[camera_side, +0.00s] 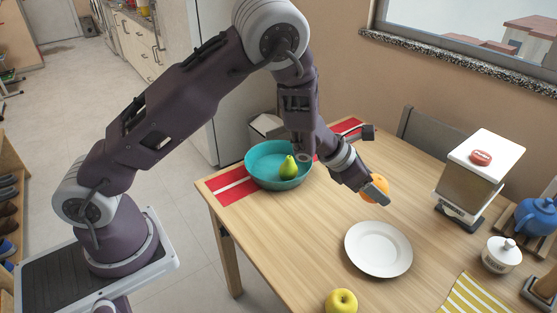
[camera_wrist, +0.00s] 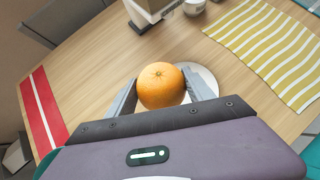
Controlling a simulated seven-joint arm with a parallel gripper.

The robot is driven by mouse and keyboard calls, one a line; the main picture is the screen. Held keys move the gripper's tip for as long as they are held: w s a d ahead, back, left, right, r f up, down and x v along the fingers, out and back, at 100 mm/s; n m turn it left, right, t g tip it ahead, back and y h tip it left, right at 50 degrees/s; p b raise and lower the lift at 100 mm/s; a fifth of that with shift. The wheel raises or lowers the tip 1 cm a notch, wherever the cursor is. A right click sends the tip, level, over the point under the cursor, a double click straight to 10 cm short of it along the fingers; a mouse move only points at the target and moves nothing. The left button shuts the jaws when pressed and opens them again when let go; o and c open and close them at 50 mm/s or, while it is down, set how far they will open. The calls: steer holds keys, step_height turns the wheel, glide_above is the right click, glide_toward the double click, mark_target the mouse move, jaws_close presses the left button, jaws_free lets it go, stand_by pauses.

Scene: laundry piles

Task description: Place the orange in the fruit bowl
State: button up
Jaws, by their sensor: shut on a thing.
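The orange (camera_wrist: 160,85) sits between the two fingers of my gripper (camera_wrist: 163,95) in the wrist view. In the side view my gripper (camera_side: 374,188) is shut on the orange (camera_side: 376,187), which is partly hidden by a finger. It appears above the table, beyond the white plate. The teal fruit bowl (camera_side: 262,178) stands to the left of my gripper on the table, partly on a red and white runner. A green pear (camera_side: 289,166) lies in the bowl. Only a teal edge of the bowl (camera_wrist: 50,163) shows at the lower left of the wrist view.
A white plate (camera_side: 378,249) lies nearer the front, with a yellow apple (camera_side: 341,302) at the table's front. A dispenser (camera_side: 474,180), a white lidded pot (camera_side: 501,254) and a blue teapot (camera_side: 537,217) stand at the right. A chair (camera_side: 430,136) is behind the table.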

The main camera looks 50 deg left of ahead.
steer(key=w+a+f+n+t+y, duration=0.1)
steer(key=w+a+f+n+y, duration=0.15)
steer(key=a+n+y, duration=0.55)
steer(key=a+r+n+g+y, duration=0.3)
steer(key=a+n, duration=0.7)
steer(key=a, duration=1.1)
steer(key=n+g+y, duration=0.2)
steer(key=n+g, duration=0.4)
glide_above(276, 168)
step_height(276, 168, down, 13)
steer(key=shift+s+f, duration=0.1)
steer(key=shift+f, duration=0.3)
steer(key=shift+f, duration=0.35)
steer(key=o, duration=1.7)
steer(key=shift+c, duration=0.2)
